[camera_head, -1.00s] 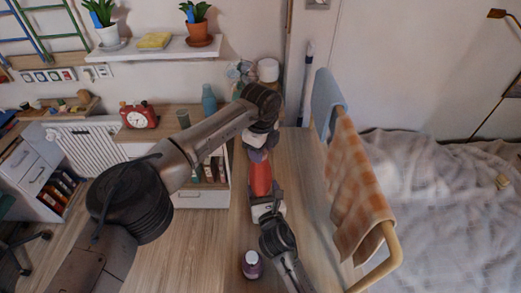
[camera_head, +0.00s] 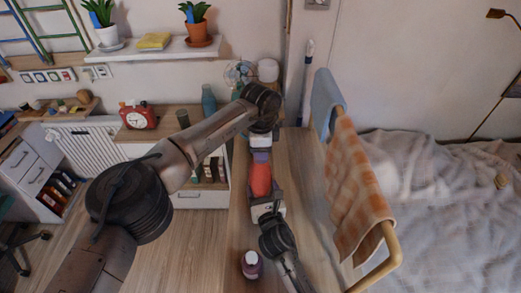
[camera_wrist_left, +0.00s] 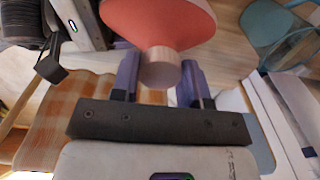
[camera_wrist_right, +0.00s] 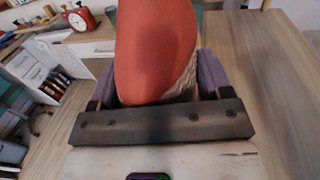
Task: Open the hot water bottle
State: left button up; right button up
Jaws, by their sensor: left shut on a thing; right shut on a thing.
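The hot water bottle (camera_head: 260,181) is red and is held above the wooden desk between my two grippers in the head view. My left gripper (camera_head: 261,156) is at its far end. In the left wrist view, the left gripper (camera_wrist_left: 160,82) has its purple fingers on either side of the pale wood-coloured cap (camera_wrist_left: 161,68), shut on it. The cap is at the red bottle's end. My right gripper (camera_head: 265,200) is shut on the bottle's near end. In the right wrist view the red body (camera_wrist_right: 155,50) and a beige ribbed part (camera_wrist_right: 184,82) are between its fingers.
A purple bottle with a white lid (camera_head: 251,265) stands at the desk's near side. A rail with an orange checked towel (camera_head: 355,190) and a blue cloth (camera_head: 327,100) is close on the right. A small fan (camera_head: 240,73) and a white jar (camera_head: 268,70) are behind.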

pick_arm(q)
jog(key=shift+r, duration=0.3)
pick_arm(e)
jog(key=shift+f, duration=0.1)
pick_arm(q)
jog(key=shift+r, duration=0.8)
jog(key=shift+r, duration=0.1)
jog(key=shift+r, duration=1.95)
pick_arm(e)
jog(key=o, duration=1.8)
jog(key=shift+c, duration=0.2)
